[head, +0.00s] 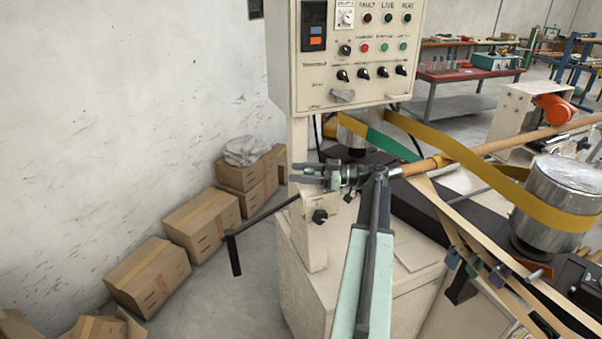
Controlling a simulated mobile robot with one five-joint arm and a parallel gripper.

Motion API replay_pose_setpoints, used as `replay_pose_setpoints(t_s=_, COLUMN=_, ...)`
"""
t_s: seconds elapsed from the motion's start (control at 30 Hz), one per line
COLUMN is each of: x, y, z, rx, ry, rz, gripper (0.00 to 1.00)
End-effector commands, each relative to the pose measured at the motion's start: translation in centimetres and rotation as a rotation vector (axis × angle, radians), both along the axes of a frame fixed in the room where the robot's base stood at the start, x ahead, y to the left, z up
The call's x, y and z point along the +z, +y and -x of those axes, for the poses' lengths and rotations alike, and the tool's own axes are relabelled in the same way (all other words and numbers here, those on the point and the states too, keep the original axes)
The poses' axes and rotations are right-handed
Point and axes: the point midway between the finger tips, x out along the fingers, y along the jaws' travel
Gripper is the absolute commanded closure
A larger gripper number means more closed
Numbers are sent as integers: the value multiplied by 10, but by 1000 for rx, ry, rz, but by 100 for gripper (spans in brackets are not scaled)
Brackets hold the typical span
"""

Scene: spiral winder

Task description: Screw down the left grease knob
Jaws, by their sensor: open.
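My gripper (298,174) is in the middle of the head view, in front of the cream column under the control panel. Its two grey fingers point left and are apart, with nothing seen between them. A black round knob (320,216) sits on a small cream box on the column, a little below my gripper and apart from it. I cannot tell whether this is a grease knob. No part is clearly recognisable as the left grease knob. My arm covers part of the machine behind it.
The control panel (352,84) hangs above my gripper. A black crank-like bar (262,216) reaches left from the column. Yellow belt (520,200) wraps a metal drum (556,190) at right. Cardboard boxes (148,277) line the wall. Grey floor between boxes and machine is clear.

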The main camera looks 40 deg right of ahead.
Motion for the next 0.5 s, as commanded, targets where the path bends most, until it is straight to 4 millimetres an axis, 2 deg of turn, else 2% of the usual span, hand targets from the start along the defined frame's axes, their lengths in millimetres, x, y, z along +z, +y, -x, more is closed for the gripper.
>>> replay_pose_setpoints(t_s=0.17, x=0, y=0, z=0, rx=-1, ry=0, rz=0, gripper=49)
replay_pose_setpoints(t_s=0.2, x=0, y=0, z=0, rx=-1, ry=0, rz=0, gripper=54)
replay_pose_setpoints(t_s=0.37, x=0, y=-1, z=0, rx=-1, ry=0, rz=0, gripper=99)
replay_pose_setpoints(t_s=0.43, x=0, y=-6, z=3, rx=-9, ry=0, rz=0, gripper=100)
replay_pose_setpoints(t_s=0.5, x=0, y=-4, z=2, rx=-7, ry=0, rz=0, gripper=100)
